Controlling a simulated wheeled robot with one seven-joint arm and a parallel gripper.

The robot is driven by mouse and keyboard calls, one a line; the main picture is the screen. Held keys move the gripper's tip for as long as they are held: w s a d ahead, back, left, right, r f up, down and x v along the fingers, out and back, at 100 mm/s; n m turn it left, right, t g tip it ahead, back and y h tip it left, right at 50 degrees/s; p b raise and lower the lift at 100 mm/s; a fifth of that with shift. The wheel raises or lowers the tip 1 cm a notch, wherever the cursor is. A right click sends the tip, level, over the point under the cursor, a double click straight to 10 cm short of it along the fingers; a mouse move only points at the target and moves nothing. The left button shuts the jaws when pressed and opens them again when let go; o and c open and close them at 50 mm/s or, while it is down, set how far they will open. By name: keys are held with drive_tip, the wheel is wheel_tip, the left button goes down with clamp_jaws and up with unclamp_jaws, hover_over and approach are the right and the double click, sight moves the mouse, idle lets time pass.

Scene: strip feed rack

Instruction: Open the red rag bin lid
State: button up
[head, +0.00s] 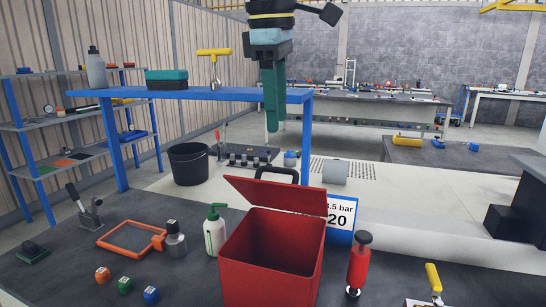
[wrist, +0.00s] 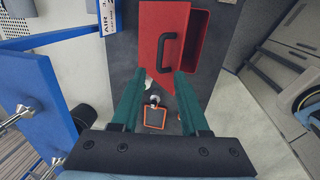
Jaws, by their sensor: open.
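The red rag bin (head: 270,280) stands on the dark bench at the front in the head view. Its red lid (head: 270,196) is raised and tilted up, and the bin's inside shows below it. A black handle (head: 277,175) shows behind the lid's upper edge. In the wrist view the lid (wrist: 150,25) faces me with its handle (wrist: 166,50), and the open bin (wrist: 194,42) shows to its right. My gripper (head: 272,128) is above the lid, with green fingers. In the wrist view my gripper (wrist: 159,73) is open and empty, apart from the handle.
An orange frame (head: 130,238) and small cubes lie further left. A blue shelf frame (head: 200,95) stands behind, near my gripper.

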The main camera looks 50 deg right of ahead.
sight(279, 170)
drive_tip(key=f, duration=0.3)
drive_tip(key=d+f, duration=0.1)
drive_tip(key=f, duration=0.2)
drive_tip(key=f+p, duration=0.1)
drive_tip(key=f, duration=0.1)
drive_tip(key=shift+w+d+f, duration=0.25)
drive_tip(key=shift+w+f, duration=0.05)
drive_tip(key=shift+f, duration=0.1)
drive_tip(key=shift+c, duration=0.2)
clamp_jaws()
idle(0.7)
